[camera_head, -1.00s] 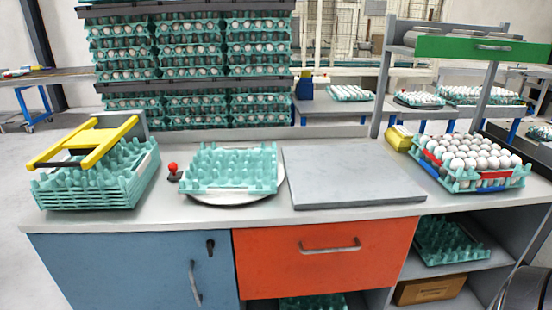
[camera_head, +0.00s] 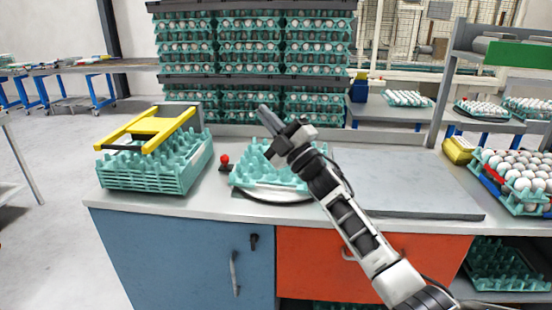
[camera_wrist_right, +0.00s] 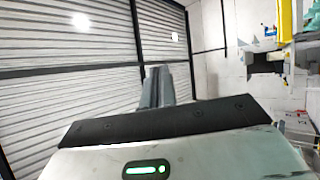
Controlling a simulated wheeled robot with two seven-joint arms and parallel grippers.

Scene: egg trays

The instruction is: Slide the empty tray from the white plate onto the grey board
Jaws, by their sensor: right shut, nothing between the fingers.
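The empty teal tray (camera_head: 248,176) sits on the round white plate (camera_head: 262,198) in the middle of the counter. My right arm crosses in front and hides the tray's right part. The grey board (camera_head: 400,182) lies flat just right of the plate, its left side partly behind my arm. My right gripper (camera_head: 266,115) is shut and empty, raised above the tray and pointing up and left. In the right wrist view its fingers (camera_wrist_right: 157,88) are together, with no tray in sight. My left gripper is not in view.
A stack of teal trays (camera_head: 150,172) with a yellow frame (camera_head: 150,130) on top stands at the left. A small red-knobbed lever (camera_head: 225,163) is beside the plate. A tray of eggs (camera_head: 515,180) and a yellow object (camera_head: 458,150) stand at the right. The board's top is clear.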

